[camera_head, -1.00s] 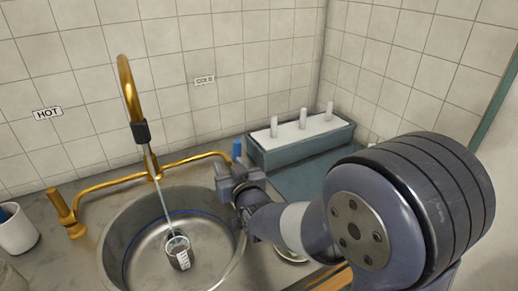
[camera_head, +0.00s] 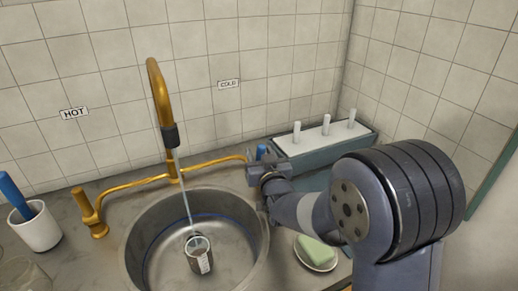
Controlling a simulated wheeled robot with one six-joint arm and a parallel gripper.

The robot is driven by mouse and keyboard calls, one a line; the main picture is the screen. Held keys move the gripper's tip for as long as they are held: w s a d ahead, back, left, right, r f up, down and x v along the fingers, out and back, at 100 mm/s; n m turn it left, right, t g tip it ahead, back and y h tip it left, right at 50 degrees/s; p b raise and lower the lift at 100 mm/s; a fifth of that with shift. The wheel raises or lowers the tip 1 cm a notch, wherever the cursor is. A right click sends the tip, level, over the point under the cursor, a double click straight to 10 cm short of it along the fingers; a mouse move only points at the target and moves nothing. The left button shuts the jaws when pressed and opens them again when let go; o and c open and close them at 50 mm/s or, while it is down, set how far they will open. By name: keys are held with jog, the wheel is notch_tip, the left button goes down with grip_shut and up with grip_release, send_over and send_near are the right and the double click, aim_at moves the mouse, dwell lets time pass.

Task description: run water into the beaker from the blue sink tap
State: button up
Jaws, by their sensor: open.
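A clear beaker (camera_head: 200,259) with a white label stands in the round steel sink (camera_head: 136,262). A thin stream of water (camera_head: 184,205) runs from the brass spout (camera_head: 160,95) with its dark nozzle (camera_head: 169,136) down to the beaker. The blue tap handle (camera_head: 261,151) is at the right end of the brass pipe, below the COLD sign (camera_head: 228,84). My gripper (camera_head: 262,172) is open right at the blue handle and partly hides it. Whether it touches the handle cannot be told. The water level in the beaker is unclear.
A brass tap handle (camera_head: 85,205) stands at the left under the HOT sign (camera_head: 74,113). A white cup (camera_head: 36,228) holds a blue-handled item. Green soap (camera_head: 315,250) lies on a dish right of the sink. A grey rack with white pegs (camera_head: 320,138) stands behind my arm.

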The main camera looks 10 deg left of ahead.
jog(key=shift+x, duration=1.05)
jog(key=shift+c, duration=0.4)
grip_shut()
